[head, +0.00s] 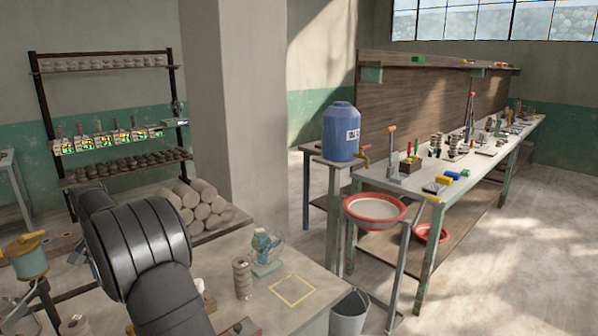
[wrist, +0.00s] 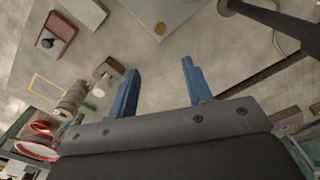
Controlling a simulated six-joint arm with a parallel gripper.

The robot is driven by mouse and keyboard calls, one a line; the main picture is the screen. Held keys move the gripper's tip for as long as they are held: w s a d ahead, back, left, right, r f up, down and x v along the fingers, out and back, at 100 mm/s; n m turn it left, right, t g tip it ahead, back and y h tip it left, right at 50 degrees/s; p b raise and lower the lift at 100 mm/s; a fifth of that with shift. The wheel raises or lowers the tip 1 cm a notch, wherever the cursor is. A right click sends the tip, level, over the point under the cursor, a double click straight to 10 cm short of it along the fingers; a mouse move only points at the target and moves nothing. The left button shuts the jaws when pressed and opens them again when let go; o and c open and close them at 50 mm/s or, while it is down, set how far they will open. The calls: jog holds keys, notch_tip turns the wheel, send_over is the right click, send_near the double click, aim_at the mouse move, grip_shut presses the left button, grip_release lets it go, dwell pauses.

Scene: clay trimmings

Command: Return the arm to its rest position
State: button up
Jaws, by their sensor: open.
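My gripper (wrist: 158,88) shows in the wrist view with two blue fingers spread apart and nothing between them. In the head view my dark, ribbed arm rises from the bottom edge at left and bends over the table; the gripper itself is hidden there. The worktable (head: 312,262) carries a stack of grey clay discs (head: 242,278) and a small clear and teal device (head: 265,250) right of my arm. A yellow square outline (head: 292,290) is marked on the tabletop, and its inside is empty.
Stacked clay cylinders (head: 200,208) lie behind my arm. A grey bucket (head: 349,312) stands on the floor off the table's right edge. A white basin with a red rim (head: 374,208) stands below a blue barrel (head: 341,132). A tool bench (head: 425,182) runs along the right.

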notch_tip(320, 180, down, 18)
jog(key=shift+r, duration=0.15)
jog(key=n, duration=1.2)
jog(key=shift+r+n, duration=0.3)
jog(key=shift+r, duration=1.15)
